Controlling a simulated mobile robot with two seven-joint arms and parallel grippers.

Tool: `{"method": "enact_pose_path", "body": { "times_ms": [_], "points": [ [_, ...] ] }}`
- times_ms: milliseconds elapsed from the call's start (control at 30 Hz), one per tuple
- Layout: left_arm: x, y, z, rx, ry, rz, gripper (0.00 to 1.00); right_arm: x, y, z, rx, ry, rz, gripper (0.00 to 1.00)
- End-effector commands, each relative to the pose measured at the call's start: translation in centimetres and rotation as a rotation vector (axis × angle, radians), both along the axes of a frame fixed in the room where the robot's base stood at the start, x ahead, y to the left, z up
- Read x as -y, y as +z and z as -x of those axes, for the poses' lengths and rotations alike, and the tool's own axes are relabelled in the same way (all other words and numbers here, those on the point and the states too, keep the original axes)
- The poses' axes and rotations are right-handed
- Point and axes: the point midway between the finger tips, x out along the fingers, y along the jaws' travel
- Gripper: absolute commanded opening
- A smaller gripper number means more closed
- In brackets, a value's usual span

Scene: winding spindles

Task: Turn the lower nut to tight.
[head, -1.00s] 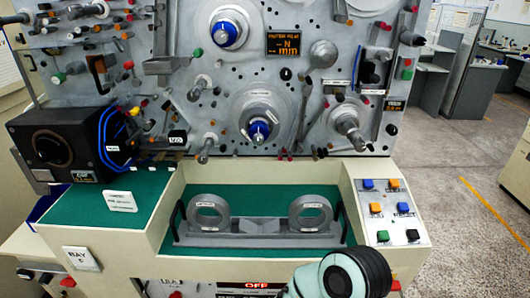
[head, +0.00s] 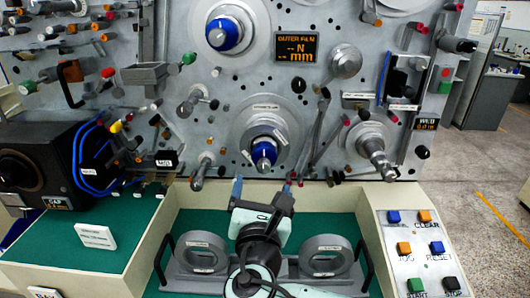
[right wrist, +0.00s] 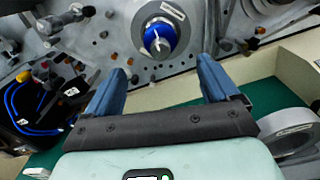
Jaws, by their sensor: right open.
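The lower nut (head: 264,153) is a blue knob with a pale pointer mark on a grey round spindle plate, low on the upright panel. In the right wrist view the blue nut (right wrist: 158,40) shows ahead, beyond and between the fingertips. My right gripper (head: 264,187) is open and empty, below the nut and apart from it, fingers pointing at the panel. Its two blue-grey fingers (right wrist: 165,75) are spread wide in the right wrist view. My left gripper is not in view.
A second blue nut (head: 223,35) is higher up. Two grey rings (head: 201,252) stand in the green tray under my right arm. A black box (head: 40,160) with blue cables is left, a button panel (head: 421,250) right. Pegs stick out around the nut.

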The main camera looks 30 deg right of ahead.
Motion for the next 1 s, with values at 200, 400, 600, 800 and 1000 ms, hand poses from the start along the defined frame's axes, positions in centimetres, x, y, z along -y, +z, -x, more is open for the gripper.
{"method": "enact_pose_path", "body": {
  "times_ms": [200, 400, 600, 800, 1000],
  "points": [
    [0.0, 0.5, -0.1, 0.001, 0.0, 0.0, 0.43, 1.7, -0.1, -2.8, -0.005, -0.003, -0.002, 0.88],
    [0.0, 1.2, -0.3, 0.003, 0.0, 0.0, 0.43, 4.1, -0.1, -6.6, -0.005, -0.003, -0.002, 0.88],
    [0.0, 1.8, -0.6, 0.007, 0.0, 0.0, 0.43, 5.8, -0.1, -9.5, -0.004, -0.001, -0.002, 0.88],
    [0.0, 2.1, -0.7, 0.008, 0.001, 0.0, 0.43, 6.7, -0.1, -11.0, -0.004, 0.0, -0.002, 0.88],
    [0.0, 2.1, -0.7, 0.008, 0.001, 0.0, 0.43, 6.9, -0.1, -11.2, -0.003, 0.0, -0.002, 0.88]
  ]
}}
